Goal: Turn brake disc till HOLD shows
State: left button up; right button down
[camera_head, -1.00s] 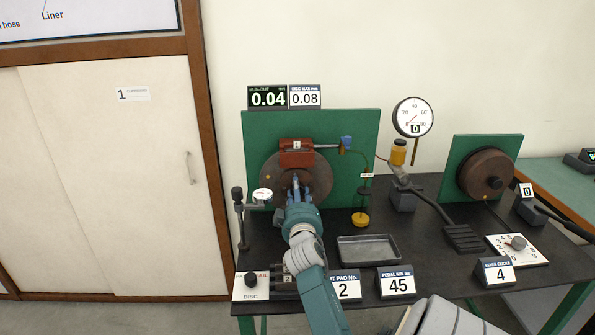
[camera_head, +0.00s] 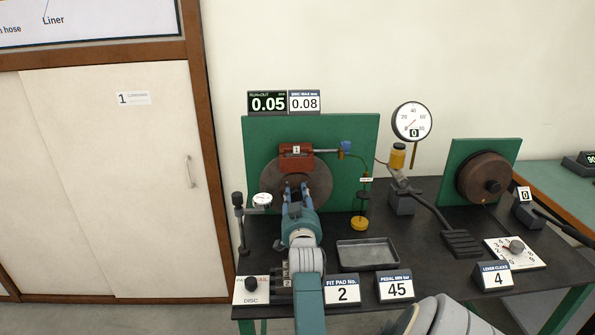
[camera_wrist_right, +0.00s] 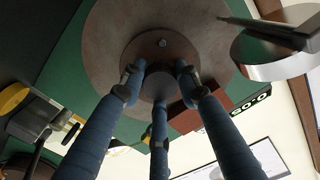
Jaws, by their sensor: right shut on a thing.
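The brown brake disc (camera_head: 321,180) stands upright on a green panel (camera_head: 358,128), under a red caliper (camera_head: 297,162). My right gripper (camera_head: 296,187) reaches it from the front. In the right wrist view the blue fingers of this gripper (camera_wrist_right: 158,84) are closed around the hub (camera_wrist_right: 163,50) at the middle of the disc (camera_wrist_right: 105,48). The run-out display (camera_head: 267,103) reads 0.05, and the disc max display (camera_head: 304,102) beside it reads 0.08. No HOLD wording is legible. A dial gauge (camera_head: 263,199) sits at the disc's left edge. My left gripper is out of view.
A grey tray (camera_head: 367,254), a pedal (camera_head: 462,242) and number signs (camera_head: 395,287) stand to the right. A second drum (camera_head: 483,178) is farther right.

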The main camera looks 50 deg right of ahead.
jog(key=m+p, duration=0.1)
jog(key=m, duration=0.4)
jog(key=shift+f+m+p, duration=0.2)
jog(key=shift+m+p, duration=0.1)
jog(key=shift+p, duration=0.05)
jog(key=shift+a, duration=0.1)
dwell(0.3)
jog(key=c, duration=1.3)
grip_release()
jog(key=shift+o, duration=0.2)
jog(key=shift+w, duration=0.1)
jog(key=shift+r, duration=0.1)
